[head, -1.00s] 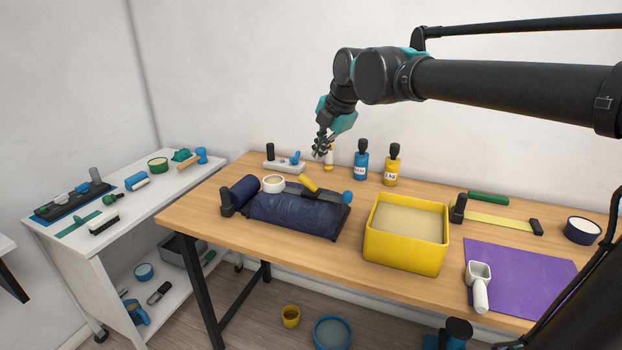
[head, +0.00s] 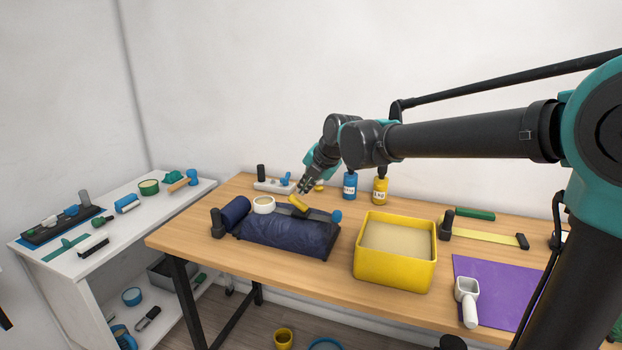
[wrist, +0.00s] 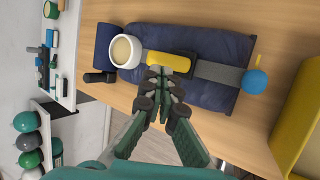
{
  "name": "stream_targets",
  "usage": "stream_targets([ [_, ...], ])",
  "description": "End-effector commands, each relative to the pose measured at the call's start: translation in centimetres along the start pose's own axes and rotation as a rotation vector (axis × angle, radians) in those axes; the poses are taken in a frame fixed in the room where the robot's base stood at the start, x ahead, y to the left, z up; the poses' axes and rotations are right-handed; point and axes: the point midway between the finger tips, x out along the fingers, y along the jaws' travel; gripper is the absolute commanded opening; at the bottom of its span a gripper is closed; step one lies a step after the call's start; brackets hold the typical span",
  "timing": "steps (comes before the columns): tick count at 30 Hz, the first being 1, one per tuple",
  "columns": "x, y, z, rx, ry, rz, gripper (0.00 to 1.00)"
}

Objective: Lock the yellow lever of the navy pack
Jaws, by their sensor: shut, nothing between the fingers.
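The navy pack (head: 290,235) lies on the wooden table, with a dark grey strap (wrist: 220,73) across its top. Its yellow lever (head: 299,203) sits on the strap line and also shows in the wrist view (wrist: 168,62). The lever looks tilted in the head view; I cannot tell its exact angle. A blue ball knob (wrist: 255,81) is at the strap's other end. My gripper (head: 302,188) is shut and empty, pointing down just above the lever. In the wrist view its fingertips (wrist: 160,73) overlap the lever's near edge; contact cannot be told.
A cream-topped white round item (head: 263,205) and a navy roll (head: 236,211) lie left of the lever. A yellow bin (head: 395,275) stands right of the pack. Blue (head: 350,186) and yellow (head: 380,190) bottles stand behind. A white board with pegs (head: 273,187) is at the back.

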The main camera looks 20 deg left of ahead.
Motion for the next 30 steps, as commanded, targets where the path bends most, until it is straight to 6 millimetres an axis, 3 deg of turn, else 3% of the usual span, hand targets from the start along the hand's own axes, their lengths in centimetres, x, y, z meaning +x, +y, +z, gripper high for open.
stream_targets([
  [3, 1.9, 0.0, 0.0, 0.0, 0.001, 0.0, 0.0],
  [9, 3.5, 0.0, 0.0, 0.001, 0.0, 0.0, 0.0],
  [23, 3.9, 0.1, -0.1, -0.002, 0.002, -0.009, 0.0],
  [30, 4.8, 1.0, -0.4, -0.063, 0.003, -0.178, 0.0],
])
